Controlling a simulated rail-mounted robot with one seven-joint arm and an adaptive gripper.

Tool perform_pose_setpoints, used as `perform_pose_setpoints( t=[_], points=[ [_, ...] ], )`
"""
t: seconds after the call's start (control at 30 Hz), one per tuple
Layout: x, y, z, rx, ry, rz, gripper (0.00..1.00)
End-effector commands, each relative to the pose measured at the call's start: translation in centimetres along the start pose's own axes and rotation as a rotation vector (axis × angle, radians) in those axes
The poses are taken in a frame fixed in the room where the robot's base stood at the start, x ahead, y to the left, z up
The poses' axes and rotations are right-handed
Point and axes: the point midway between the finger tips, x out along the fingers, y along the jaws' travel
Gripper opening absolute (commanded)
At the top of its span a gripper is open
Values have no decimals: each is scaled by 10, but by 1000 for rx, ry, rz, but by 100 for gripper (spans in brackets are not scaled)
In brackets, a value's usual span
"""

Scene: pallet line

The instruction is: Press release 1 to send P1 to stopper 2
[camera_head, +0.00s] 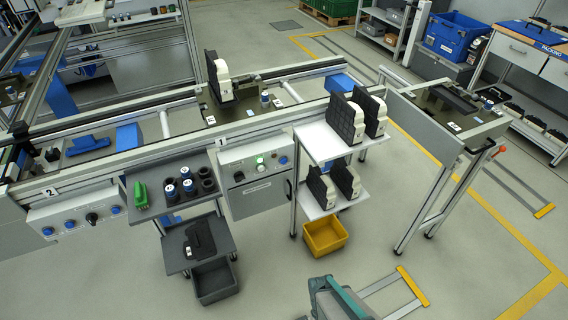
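The station 1 control panel (254,178) is on the near side of the line, under a "1" label. It has a lit green button (259,160), a blue button (283,160) and a black knob (239,176). Which button is release 1 cannot be read. A dark pallet (242,110) sits on the line behind this panel, carrying a black-and-white part (217,76) and a blue-topped cylinder (265,97); its name is not legible. The station 2 panel (78,222) is at the left, under a "2" label. The stopper itself cannot be made out. My gripper is not in view.
A grey shelf (197,215) with cups and a green item stands left of panel 1. A white rack (318,140) with black-and-white parts stands right of it, above a yellow bin (325,236).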

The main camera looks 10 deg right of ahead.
Motion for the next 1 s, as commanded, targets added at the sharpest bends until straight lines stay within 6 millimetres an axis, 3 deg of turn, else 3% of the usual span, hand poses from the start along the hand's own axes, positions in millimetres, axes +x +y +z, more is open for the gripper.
perform_pose_setpoints(
  t=[0.17, 0.5, 1.0],
  points=[
    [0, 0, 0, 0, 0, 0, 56],
    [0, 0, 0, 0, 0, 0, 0],
    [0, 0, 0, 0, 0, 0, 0]
  ],
)
